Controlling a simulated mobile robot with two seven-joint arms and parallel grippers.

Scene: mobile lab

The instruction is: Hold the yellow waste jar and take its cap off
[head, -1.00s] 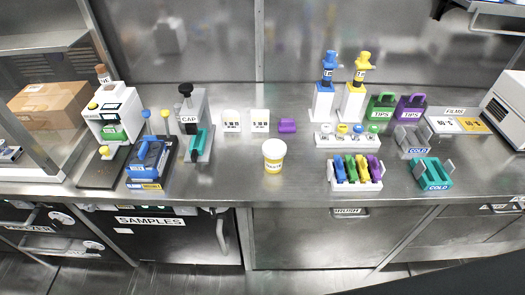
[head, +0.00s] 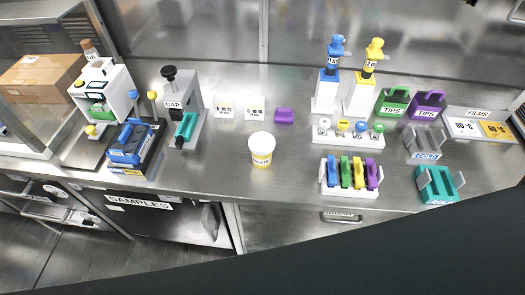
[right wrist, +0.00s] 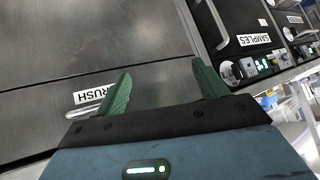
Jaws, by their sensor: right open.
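The yellow waste jar (head: 262,157) stands upright on the steel bench, near the middle of its front part. It has a white cap (head: 262,141) on top and a yellow band with a label. Nothing touches the jar. My right gripper (right wrist: 160,88) shows in the right wrist view with its two green fingers apart and nothing between them. It faces the cabinet fronts below the bench, and the jar is not in that view. My left gripper is in neither current view.
A white rack of coloured clips (head: 349,191) stands right of the jar, with a row of coloured caps (head: 348,135) behind it. A capping stand (head: 190,115) and a blue device (head: 133,143) stand to the left. A purple block (head: 284,116) lies behind the jar. Bench around the jar is clear.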

